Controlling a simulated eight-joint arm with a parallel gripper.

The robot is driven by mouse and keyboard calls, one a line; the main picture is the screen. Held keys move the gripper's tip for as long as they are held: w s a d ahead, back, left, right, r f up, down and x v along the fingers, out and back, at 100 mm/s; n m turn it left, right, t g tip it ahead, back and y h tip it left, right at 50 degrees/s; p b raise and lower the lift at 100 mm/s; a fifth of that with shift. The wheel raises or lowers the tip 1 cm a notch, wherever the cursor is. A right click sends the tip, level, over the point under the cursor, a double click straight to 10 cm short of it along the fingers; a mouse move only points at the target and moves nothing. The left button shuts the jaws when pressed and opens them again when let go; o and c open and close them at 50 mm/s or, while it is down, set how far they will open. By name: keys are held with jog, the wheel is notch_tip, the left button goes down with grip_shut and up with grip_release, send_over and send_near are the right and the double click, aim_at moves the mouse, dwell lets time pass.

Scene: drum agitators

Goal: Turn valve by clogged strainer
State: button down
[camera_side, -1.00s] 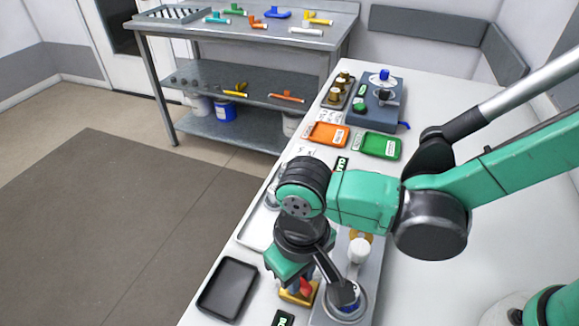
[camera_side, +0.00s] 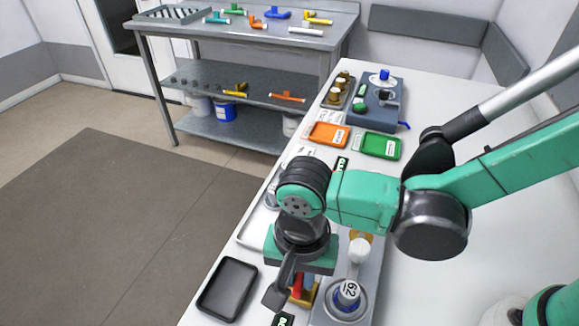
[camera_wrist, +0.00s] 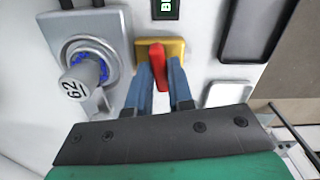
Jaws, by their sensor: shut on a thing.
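A valve with a red handle (camera_wrist: 159,68) on a yellow base (camera_wrist: 174,49) shows in the wrist view. My gripper (camera_wrist: 161,66) is shut on the red handle, with one blue-grey finger on each side of it. In the side view the red handle (camera_side: 297,284) is partly hidden below my gripper (camera_side: 301,285), and the yellow base (camera_side: 308,294) shows beneath. A round fitting with a cap marked 62 (camera_wrist: 77,88) stands beside the valve on a grey plate; it also shows in the side view (camera_side: 347,291). I cannot tell which part is the strainer.
A black tray (camera_side: 228,288) lies left of the valve. A small black label (camera_wrist: 165,8) is close to the yellow base. Orange (camera_side: 328,134) and green (camera_side: 379,146) trays and a blue-grey unit (camera_side: 376,112) sit farther along the white table.

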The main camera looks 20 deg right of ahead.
aim_at(300, 277)
jog(key=shift+m, duration=1)
jog(key=c, duration=0.8)
grip_release()
jog(key=shift+r, duration=2.8)
